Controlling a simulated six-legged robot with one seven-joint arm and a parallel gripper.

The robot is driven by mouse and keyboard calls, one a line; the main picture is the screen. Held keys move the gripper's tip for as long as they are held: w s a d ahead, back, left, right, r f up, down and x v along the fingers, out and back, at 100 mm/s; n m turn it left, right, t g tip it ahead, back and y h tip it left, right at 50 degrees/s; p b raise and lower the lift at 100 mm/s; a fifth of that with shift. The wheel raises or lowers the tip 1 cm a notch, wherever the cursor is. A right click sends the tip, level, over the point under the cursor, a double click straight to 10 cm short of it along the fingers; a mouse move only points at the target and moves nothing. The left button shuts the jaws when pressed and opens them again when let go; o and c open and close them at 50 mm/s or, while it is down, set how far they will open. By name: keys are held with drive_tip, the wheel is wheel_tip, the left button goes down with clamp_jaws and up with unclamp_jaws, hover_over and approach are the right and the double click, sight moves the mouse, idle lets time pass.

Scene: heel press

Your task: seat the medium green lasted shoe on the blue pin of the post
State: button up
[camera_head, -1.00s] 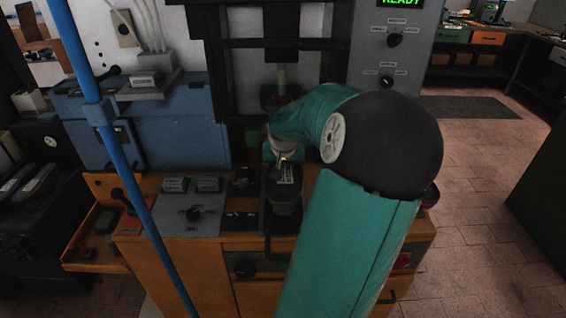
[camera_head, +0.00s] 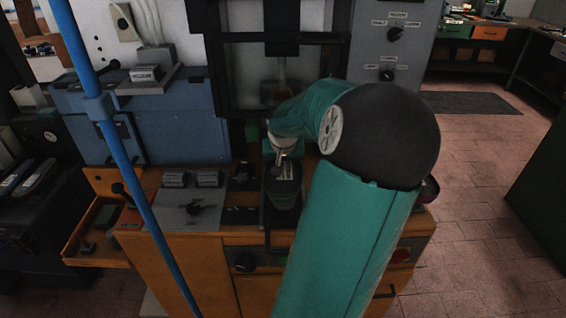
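A dark, rounded green shape (camera_head: 284,190) stands at the front middle of the orange bench, directly below my wrist. It may be the medium green lasted shoe, but the picture is too dark to be sure. A pale label shows near its top. My gripper (camera_head: 283,158) points down over this shape, close to it or touching it. My teal arm and dark elbow cover the area to its right. The fingertips are too small and dark to read. The post and its blue pin cannot be made out.
The press frame (camera_head: 219,70) stands behind my gripper. A control panel (camera_head: 188,208) lies left on the orange bench (camera_head: 185,255). A blue pole (camera_head: 120,150) crosses the left side. Dark shoe-like shapes (camera_head: 40,176) lie at far left. Open tiled floor (camera_head: 480,190) is at right.

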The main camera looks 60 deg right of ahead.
drive_tip(key=shift+f, duration=0.35)
drive_tip(key=o, duration=1.3)
drive_tip(key=shift+c, duration=0.2)
drive_tip(key=v, duration=1.3)
drive_tip(key=shift+s+a+r, duration=0.1)
drive_tip(key=shift+a+r, duration=0.05)
drive_tip(key=shift+r, duration=0.2)
